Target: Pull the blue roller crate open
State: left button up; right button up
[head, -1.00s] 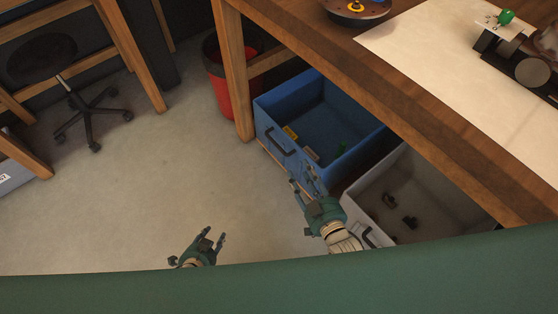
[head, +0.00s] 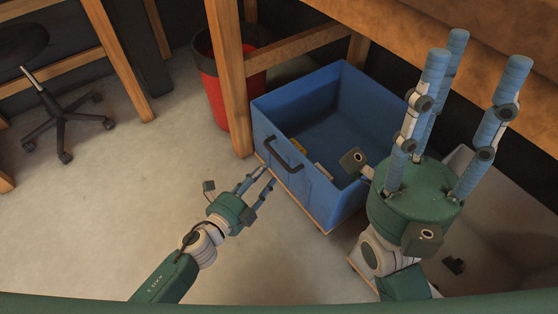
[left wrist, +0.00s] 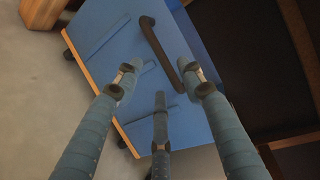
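The blue roller crate (head: 322,196) stands on the floor under the workbench, open at the top, with a few small items inside. Its black handle (head: 283,157) is on the front face. The left wrist view also shows the handle (left wrist: 160,50) on the blue front panel (left wrist: 105,35). My left gripper (head: 258,186) is open in front of the panel, just below the handle, its fingers spread and pointing at the crate. Nothing is between them. My right gripper (head: 470,85) is raised close to the head camera, open and empty, fingers pointing up, hiding part of the bench.
A grey crate (head: 480,200) stands right of the blue one, partly behind my right gripper. A wooden bench leg (head: 229,80) is at the blue crate's left front corner, with a red bin (head: 216,95) behind.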

aim_at(278, 158)
pick_arm(q)
jog(key=b+x, duration=0.2)
jog(key=x, duration=0.7)
grip_shut()
